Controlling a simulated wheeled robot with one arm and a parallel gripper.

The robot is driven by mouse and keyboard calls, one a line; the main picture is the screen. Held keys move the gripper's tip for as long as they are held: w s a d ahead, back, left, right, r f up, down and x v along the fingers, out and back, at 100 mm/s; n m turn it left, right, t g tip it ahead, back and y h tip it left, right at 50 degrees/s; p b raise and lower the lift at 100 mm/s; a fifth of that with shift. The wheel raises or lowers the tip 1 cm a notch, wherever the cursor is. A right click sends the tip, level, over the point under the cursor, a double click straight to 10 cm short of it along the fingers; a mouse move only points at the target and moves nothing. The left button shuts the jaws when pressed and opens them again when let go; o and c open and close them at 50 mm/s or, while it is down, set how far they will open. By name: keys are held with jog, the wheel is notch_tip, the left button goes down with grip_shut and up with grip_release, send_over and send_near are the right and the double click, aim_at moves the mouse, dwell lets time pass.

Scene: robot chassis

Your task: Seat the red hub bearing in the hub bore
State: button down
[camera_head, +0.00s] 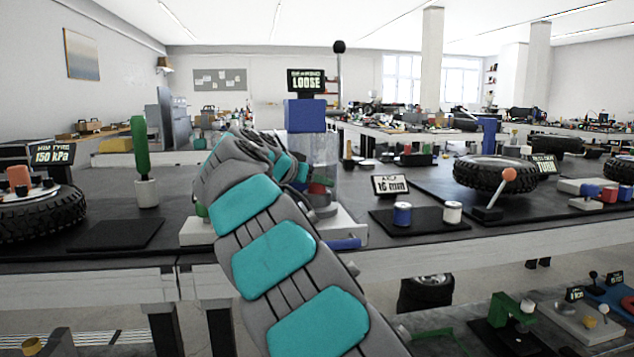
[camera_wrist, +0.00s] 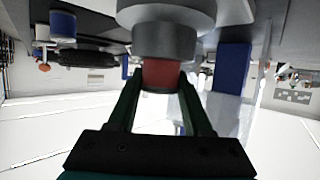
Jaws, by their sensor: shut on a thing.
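My gripper (camera_wrist: 160,88) is shut on the red hub bearing (camera_wrist: 161,75) in the wrist view, with one dark finger on each side of it. The bearing meets the round grey hub (camera_wrist: 165,41) in that upside-down picture; I cannot tell how far it sits in the bore, which is hidden. In the head view, a little red of the bearing (camera_head: 318,188) shows just above the grey hub (camera_head: 323,207), behind a clear guard (camera_head: 322,153). My teal and grey arm hides most of my gripper there.
A blue block (camera_head: 305,115) stands above the guard, under a sign reading LOOSE (camera_head: 306,81). A lever with a dark knob (camera_head: 339,47) rises beside it. A green-handled tool (camera_head: 140,146) stands left.

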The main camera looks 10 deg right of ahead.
jog(key=shift+f, duration=0.1)
jog(key=shift+f, duration=0.15)
jog(key=shift+c, duration=1.6)
grip_release()
jog(key=shift+r, duration=0.3)
jog(key=v, duration=1.2)
jog(key=shift+b, duration=0.3)
